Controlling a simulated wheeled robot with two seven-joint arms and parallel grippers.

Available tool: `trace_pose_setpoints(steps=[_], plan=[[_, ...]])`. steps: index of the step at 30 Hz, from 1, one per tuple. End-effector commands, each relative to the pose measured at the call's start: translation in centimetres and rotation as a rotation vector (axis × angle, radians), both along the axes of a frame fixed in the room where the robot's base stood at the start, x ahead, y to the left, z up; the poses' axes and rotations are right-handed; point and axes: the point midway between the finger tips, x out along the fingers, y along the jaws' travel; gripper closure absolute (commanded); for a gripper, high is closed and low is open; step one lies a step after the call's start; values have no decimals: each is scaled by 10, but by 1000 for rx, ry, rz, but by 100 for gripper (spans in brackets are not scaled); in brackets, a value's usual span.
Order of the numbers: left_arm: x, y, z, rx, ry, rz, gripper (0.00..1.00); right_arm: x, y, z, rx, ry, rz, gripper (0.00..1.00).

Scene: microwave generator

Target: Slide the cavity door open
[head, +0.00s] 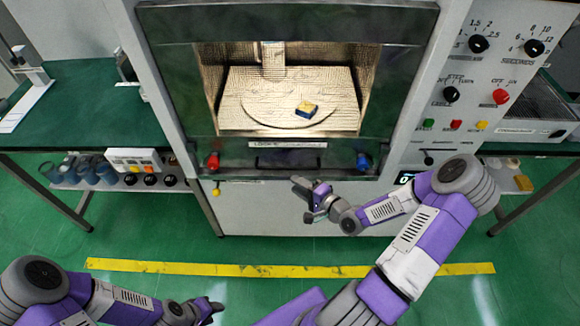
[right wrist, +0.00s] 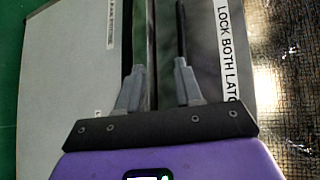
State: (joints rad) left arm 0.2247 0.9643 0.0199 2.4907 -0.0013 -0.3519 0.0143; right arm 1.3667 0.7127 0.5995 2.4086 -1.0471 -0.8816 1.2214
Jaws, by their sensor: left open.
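The cavity door (head: 410,60) is a dark frame on the front of the generator, covering the cavity. Its mesh-like window (head: 235,90) shows a lit interior, a turntable (head: 270,112) and a small blue-and-yellow block (head: 306,109). A white "LOCK BOTH LATCHES" label (head: 287,145) runs along its lower rail, between a red latch (head: 213,162) and a blue latch (head: 362,161). My right gripper (head: 308,190) is open just below the door's lower edge. In the right wrist view its fingers (right wrist: 157,70) are apart, beside the label (right wrist: 228,50); contact is unclear. My left gripper (head: 214,307) is open, low and away from the door.
A control panel (head: 490,75) with knobs and buttons is right of the door. A green bench (head: 80,100) stands at left, with a shelf of bottles (head: 90,170) below. A metal tray (head: 535,105) sits at right. The floor with a yellow stripe (head: 200,268) is clear.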

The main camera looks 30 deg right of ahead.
Motion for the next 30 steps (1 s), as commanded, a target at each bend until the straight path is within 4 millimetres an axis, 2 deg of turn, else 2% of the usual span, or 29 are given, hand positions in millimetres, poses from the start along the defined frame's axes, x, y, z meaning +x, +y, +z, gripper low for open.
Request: trace_pose_setpoints(steps=[1, 6, 10, 15, 21, 30], plan=[[0, 0, 1, 0, 0, 0, 57, -3, -11, 9, 15, -26, -20, 65], [0, 0, 1, 0, 0, 0, 57, -4, -23, 24, 55, -73, -37, 65], [0, 0, -4, 0, 0, 0, 57, 8, -20, 22, 60, -78, -36, 65], [0, 0, -13, 0, 0, 0, 57, 35, -12, 17, 59, -79, -35, 65], [0, 0, -19, 0, 0, 0, 57, 59, -7, 14, 59, -75, -37, 65], [0, 0, -20, 0, 0, 0, 57, 66, -5, 14, 59, -73, -39, 65]])
